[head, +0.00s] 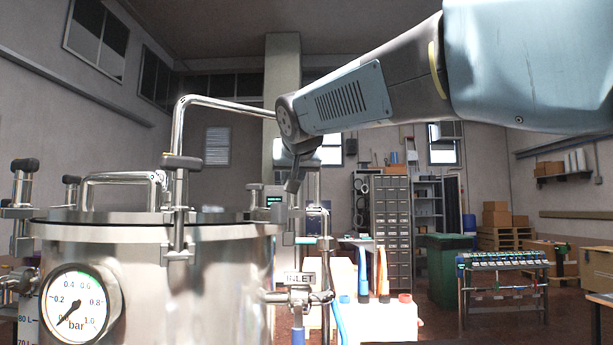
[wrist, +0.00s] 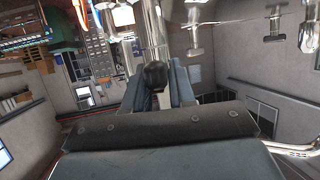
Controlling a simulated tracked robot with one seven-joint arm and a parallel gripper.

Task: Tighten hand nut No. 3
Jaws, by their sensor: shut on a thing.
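The steel vessel (head: 215,275) stands at the left in the head view, with its lid held by several bolts with dark hand nuts around the rim. One hand nut (head: 181,162) is at the front, others (head: 24,165) at the left and back. My gripper (head: 293,183) points down at the right side of the rim. In the wrist view a dark rounded hand nut (wrist: 155,75) sits between the two fingers, and my gripper (wrist: 157,88) is shut on it. In the head view my gripper hides most of this nut. I see no number on it.
A bent steel pipe (head: 225,103) rises over the lid close to my arm. A pressure gauge (head: 77,305) is on the front of the vessel, its needle near zero. The INLET valve (head: 298,298) and a white container (head: 385,318) are below and right of my gripper.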

